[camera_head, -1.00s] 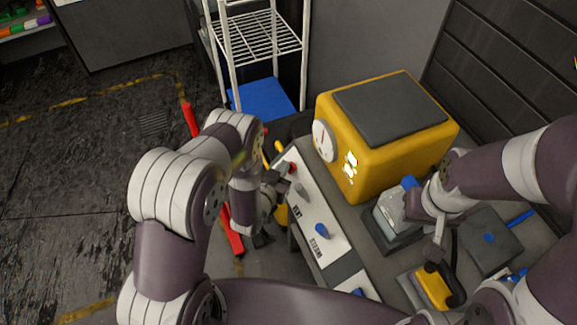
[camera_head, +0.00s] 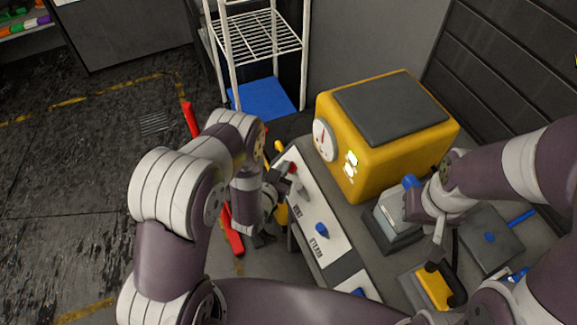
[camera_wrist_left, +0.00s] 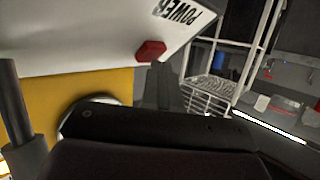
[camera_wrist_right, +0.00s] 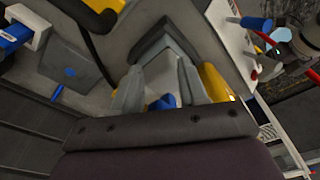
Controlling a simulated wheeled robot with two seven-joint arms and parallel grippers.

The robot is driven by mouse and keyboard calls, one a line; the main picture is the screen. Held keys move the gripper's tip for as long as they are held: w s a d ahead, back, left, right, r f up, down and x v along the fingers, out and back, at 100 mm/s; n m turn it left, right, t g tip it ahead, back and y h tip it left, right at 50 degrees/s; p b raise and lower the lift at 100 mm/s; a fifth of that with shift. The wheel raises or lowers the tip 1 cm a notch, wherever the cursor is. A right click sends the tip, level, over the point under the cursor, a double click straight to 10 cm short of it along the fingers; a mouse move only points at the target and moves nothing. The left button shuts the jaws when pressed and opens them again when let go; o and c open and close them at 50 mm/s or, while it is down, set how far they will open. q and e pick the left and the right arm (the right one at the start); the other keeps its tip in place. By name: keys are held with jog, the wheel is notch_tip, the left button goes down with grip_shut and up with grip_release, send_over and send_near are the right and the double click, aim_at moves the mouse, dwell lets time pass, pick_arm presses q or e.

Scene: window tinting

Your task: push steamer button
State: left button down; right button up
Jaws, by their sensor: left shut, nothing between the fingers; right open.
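The yellow steamer (camera_head: 375,165) has a grey top, a round gauge, and a white control panel (camera_head: 335,262) with VENT and STEAM labels. A red button (camera_head: 292,168) sits at the panel's far end. It also shows in the left wrist view (camera_wrist_left: 151,51), beside the POWER label (camera_wrist_left: 180,12). My left gripper (camera_head: 279,178) is shut and empty, its tip close to the red button; I cannot tell whether they touch. My right gripper (camera_wrist_right: 160,92) is open, its fingers either side of a clear container with a blue top (camera_head: 388,213).
A grey knob (camera_head: 299,187) and a blue knob (camera_head: 321,229) stick up from the panel. A yellow-and-black tool (camera_head: 436,286) and a grey plate (camera_head: 489,243) lie on the bench near my right arm. A white wire rack (camera_head: 262,40) stands behind.

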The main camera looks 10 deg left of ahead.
pick_arm(q)
jog(key=shift+w+d+f, duration=0.1)
jog(key=shift+d+f, duration=0.05)
jog(key=shift+f, duration=0.05)
jog(key=shift+r, duration=0.1)
jog(key=shift+a+r, duration=0.2)
jog(key=shift+s+a+r+p, duration=0.1)
jog(key=shift+s+r+p, duration=0.1)
jog(key=shift+p, duration=0.15)
jog(key=s+a+r+p, duration=0.1)
jog(key=r+p, duration=0.1)
jog(key=s+a+r+p, duration=0.1)
jog(key=a+r+p, duration=0.1)
jog(key=shift+s+a, duration=0.15)
jog(key=shift+a, duration=0.05)
